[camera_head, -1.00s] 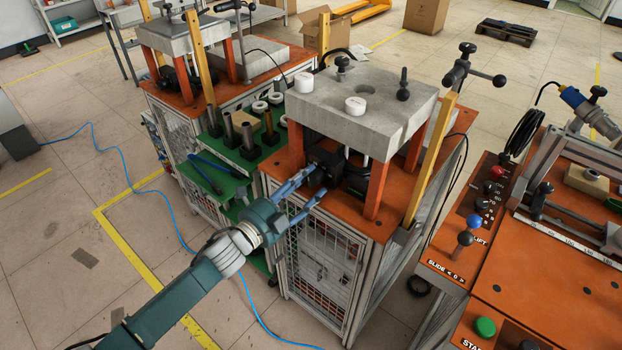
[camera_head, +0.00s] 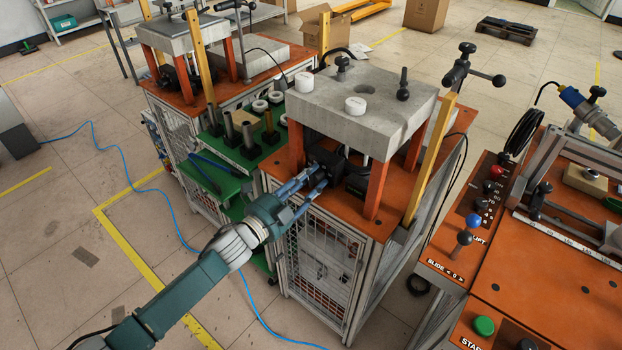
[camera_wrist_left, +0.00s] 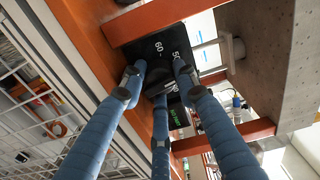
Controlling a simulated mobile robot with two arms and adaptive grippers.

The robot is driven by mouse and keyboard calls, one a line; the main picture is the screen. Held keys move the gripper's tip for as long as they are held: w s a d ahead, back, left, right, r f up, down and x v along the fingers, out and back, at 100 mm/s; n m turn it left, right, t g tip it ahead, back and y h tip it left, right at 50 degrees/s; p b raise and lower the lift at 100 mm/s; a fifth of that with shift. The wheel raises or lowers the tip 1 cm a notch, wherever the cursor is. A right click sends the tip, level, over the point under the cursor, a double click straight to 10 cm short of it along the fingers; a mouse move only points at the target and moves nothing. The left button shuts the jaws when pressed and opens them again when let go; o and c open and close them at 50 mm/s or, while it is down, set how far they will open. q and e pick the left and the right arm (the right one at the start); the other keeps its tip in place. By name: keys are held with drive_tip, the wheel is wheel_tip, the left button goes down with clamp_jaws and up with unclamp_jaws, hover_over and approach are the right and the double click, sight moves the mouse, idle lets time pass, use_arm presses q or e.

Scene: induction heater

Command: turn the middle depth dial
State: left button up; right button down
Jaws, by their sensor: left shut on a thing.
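The middle depth dial (camera_wrist_left: 158,88) is a dark knob on a black box (camera_head: 330,157) under the concrete slab of the middle machine. White numbers 50 and 60 show on the box face in the left wrist view. My left gripper (camera_head: 318,178) has blue fingers that reach in from the front. In the left wrist view the fingers of this gripper (camera_wrist_left: 158,78) are shut around the dial and cover most of it. My right gripper is not in view.
The concrete slab (camera_head: 385,115) stands above the dial on orange posts (camera_head: 376,188). An orange tabletop (camera_head: 345,215) lies below. A green shelf (camera_head: 230,150) with dark cylinders is to the left. A second orange console (camera_head: 540,265) stands to the right.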

use_arm(q)
drive_tip(key=o, duration=1.1)
drive_tip(key=shift+o, duration=0.3)
